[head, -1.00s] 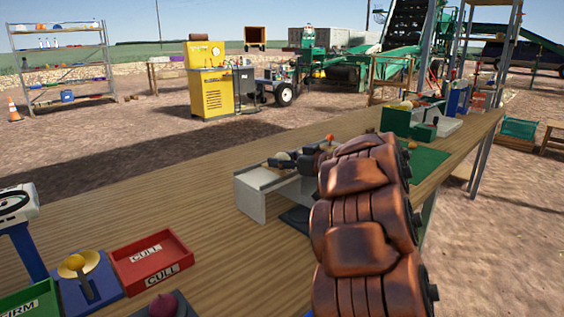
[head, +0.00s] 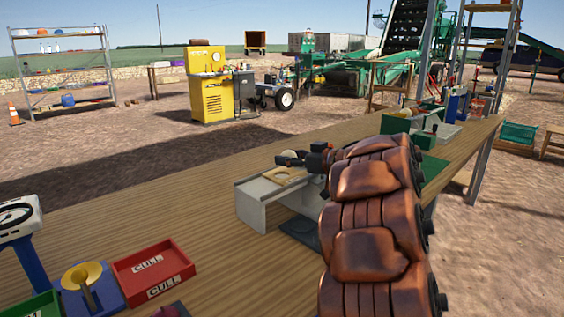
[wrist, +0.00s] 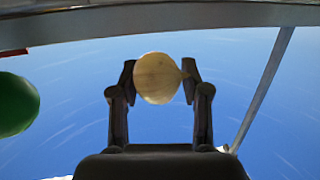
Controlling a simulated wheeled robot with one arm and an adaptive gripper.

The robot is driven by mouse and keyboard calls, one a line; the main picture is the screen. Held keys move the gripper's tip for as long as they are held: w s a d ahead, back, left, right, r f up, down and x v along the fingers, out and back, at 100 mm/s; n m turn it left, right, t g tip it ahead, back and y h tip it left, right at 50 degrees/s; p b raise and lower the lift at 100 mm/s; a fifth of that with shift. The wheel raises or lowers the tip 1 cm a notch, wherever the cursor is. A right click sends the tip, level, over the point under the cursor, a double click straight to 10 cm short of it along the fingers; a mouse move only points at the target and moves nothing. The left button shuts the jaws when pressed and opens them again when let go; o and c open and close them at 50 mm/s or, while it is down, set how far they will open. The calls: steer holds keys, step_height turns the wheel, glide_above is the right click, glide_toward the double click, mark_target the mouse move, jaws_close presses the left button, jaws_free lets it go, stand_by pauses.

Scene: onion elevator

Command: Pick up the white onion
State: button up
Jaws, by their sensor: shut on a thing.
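The white onion (wrist: 158,78), pale yellowish and round, sits between the two fingertips of my gripper (wrist: 160,80) in the wrist view. The fingers are closed on its two sides. In the head view my gripper (head: 300,158) is small and dark, at the far end of my brown arm, just above or behind the grey stand (head: 250,204). I cannot make out the onion clearly there. The stand's top carries a pale plate with a round opening (head: 284,176), and nothing shows in that opening.
A red CULL tray (head: 150,272), a blue stand with a yellow cup (head: 82,275) and a dial scale (head: 18,218) stand at the left front of the wooden table (head: 130,215). Green boxes (head: 394,124) stand farther back. A green round thing (wrist: 15,104) shows in the wrist view.

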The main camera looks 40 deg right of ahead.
steer(key=s+d+r+p, duration=0.1)
steer(key=s+d+p, duration=0.1)
steer(key=s+d, duration=0.7)
steer(key=shift+s+d, duration=0.4)
steer(key=shift+d, duration=0.2)
steer(key=shift+s+r, duration=0.1)
